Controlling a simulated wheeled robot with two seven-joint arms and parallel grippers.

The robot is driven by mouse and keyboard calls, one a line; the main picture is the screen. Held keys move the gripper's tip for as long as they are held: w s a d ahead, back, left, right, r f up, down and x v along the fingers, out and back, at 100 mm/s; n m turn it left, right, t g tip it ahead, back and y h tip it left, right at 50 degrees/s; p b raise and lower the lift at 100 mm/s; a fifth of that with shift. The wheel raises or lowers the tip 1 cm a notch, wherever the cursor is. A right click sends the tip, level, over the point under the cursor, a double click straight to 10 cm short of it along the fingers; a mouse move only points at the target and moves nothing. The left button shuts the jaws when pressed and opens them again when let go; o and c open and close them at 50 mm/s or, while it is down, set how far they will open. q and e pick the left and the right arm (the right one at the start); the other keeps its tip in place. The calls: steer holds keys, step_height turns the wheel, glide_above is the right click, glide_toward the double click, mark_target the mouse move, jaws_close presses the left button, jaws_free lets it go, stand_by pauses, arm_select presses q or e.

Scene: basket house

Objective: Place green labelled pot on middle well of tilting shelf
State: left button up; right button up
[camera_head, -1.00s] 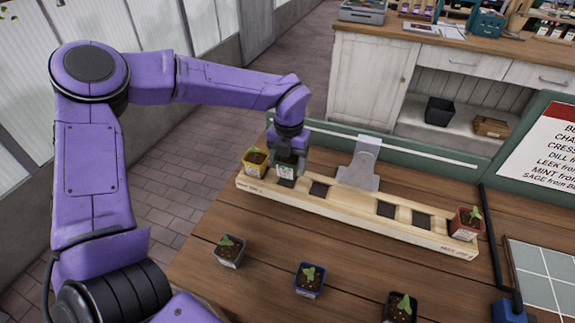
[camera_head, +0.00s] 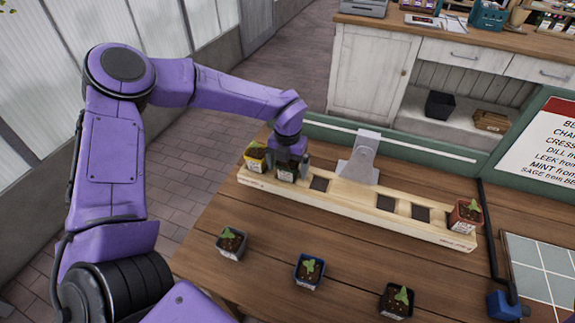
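The tilting shelf (camera_head: 350,199) is a long pale wooden beam on a grey bracket. My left gripper (camera_head: 290,162) is low over its left part, at a small dark pot (camera_head: 285,174) with a pale label. This pot is at the well beside the yellow pot (camera_head: 255,157). The label's colour is too small to read, and the gripper hides part of the pot. I cannot tell whether the fingers press on it. Dark empty wells show right of it, one left of the bracket (camera_head: 319,184) and two right of it. A red pot (camera_head: 465,216) is at the right end.
A grey pot (camera_head: 231,243), a blue pot (camera_head: 309,271) and a black pot (camera_head: 396,300) stand on the wooden table in front of the shelf. A tiled tray (camera_head: 541,270) lies at the right. Bare table lies between the pots and shelf.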

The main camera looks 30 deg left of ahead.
arm_select(q)
steer(key=shift+r, duration=0.3)
step_height(320, 180, up, 12)
steer(key=shift+f+b, duration=0.1)
steer(key=shift+b, duration=0.6)
